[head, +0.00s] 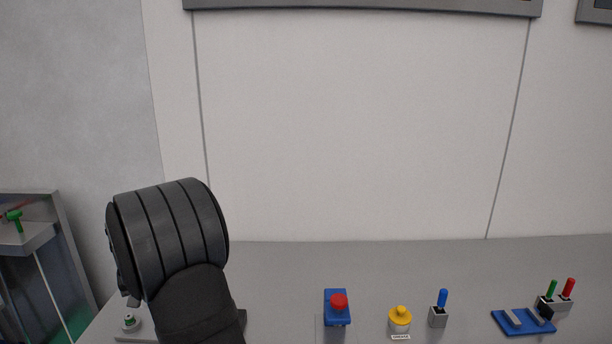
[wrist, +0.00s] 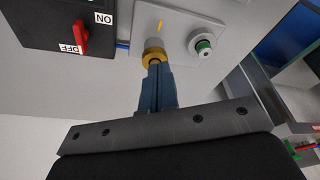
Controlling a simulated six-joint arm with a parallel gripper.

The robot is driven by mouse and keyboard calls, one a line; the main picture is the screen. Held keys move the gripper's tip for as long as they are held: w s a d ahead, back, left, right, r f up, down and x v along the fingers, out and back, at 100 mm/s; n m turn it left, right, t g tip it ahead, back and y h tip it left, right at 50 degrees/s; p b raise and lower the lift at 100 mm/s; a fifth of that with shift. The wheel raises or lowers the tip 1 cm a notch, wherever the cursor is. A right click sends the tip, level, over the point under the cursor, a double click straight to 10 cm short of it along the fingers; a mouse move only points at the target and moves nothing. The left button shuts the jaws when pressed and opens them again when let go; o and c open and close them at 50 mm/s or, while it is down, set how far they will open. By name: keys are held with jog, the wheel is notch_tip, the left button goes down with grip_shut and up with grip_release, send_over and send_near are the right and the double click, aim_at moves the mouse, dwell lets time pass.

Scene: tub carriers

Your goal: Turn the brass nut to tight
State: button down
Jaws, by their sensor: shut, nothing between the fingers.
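The brass nut (wrist: 152,57) shows in the wrist view as a gold ring on a grey cylinder that stands on a light grey plate (wrist: 180,12). A small yellow mark (wrist: 160,25) is on the plate beyond it. My gripper (wrist: 155,68) is shut and empty, its two fingers together, with the tips right at the near side of the nut. I cannot tell whether they touch it. In the head view my arm hides the nut, and the gripper's fingers do not show.
Close by are a green-and-white knob (wrist: 204,48) and a black box with a red ON/OFF switch (wrist: 82,38). In the head view, a red button on a blue box (head: 338,301), a yellow knob (head: 400,318), a blue-handled switch (head: 440,310) and a blue bracket (head: 512,325) stand to the right.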

jog(key=shift+w+d+f, duration=0.3)
jog(key=shift+d+f, duration=0.1)
jog(key=shift+f, duration=0.6)
jog(key=shift+w+d+f, duration=0.35)
jog(key=shift+d+f, duration=0.05)
jog(key=shift+f, duration=0.65)
jog(key=shift+w+d+f, duration=0.3)
jog(key=shift+d+f, duration=0.1)
jog(key=shift+f, duration=0.6)
jog(key=shift+w+a, duration=0.1)
jog(key=shift+a, duration=0.05)
jog(key=shift+s+a, duration=0.5)
jog(key=shift+a, duration=0.15)
jog(key=shift+s+a, duration=0.15)
jog(key=shift+a, duration=0.4)
jog(key=shift+s, duration=0.1)
